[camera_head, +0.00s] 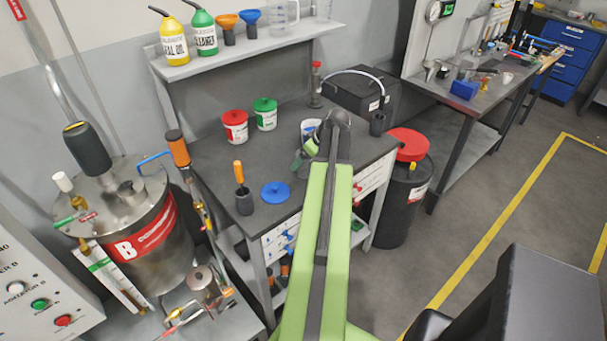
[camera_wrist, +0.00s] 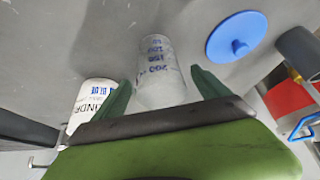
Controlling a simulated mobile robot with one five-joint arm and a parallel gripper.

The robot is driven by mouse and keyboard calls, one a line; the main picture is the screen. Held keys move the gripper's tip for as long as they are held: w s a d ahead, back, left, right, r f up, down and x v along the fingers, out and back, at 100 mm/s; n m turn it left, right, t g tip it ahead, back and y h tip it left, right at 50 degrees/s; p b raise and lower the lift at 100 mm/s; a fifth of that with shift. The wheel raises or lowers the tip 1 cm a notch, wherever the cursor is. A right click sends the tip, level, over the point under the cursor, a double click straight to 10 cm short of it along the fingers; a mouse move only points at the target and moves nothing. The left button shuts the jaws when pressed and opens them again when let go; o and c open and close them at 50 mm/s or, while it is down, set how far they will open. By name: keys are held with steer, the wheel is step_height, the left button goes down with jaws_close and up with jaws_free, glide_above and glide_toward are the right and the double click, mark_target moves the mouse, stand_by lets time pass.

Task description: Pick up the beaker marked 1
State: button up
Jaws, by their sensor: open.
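A clear beaker (camera_wrist: 158,60) with blue volume marks shows in the wrist view. No number 1 can be read on it. My gripper (camera_wrist: 161,80) is open, with one dark green finger at each side of the beaker. I cannot tell whether either finger touches it. In the head view my own arm covers the beaker and most of my gripper (camera_head: 305,155) over the grey workbench (camera_head: 205,155).
A white labelled container (camera_wrist: 88,100) stands close left of the left finger. A blue lid (camera_wrist: 237,36) lies to the right, and shows in the head view (camera_head: 275,191). Red (camera_head: 235,127) and green-lidded (camera_head: 265,115) tubs stand farther back. A black case (camera_head: 350,95) stands behind.

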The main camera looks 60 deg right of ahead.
steer(key=shift+w+f, duration=0.2)
steer(key=shift+f, duration=0.3)
steer(key=shift+r, duration=0.15)
steer(key=c, duration=1.4)
steer(key=shift+c, duration=0.2)
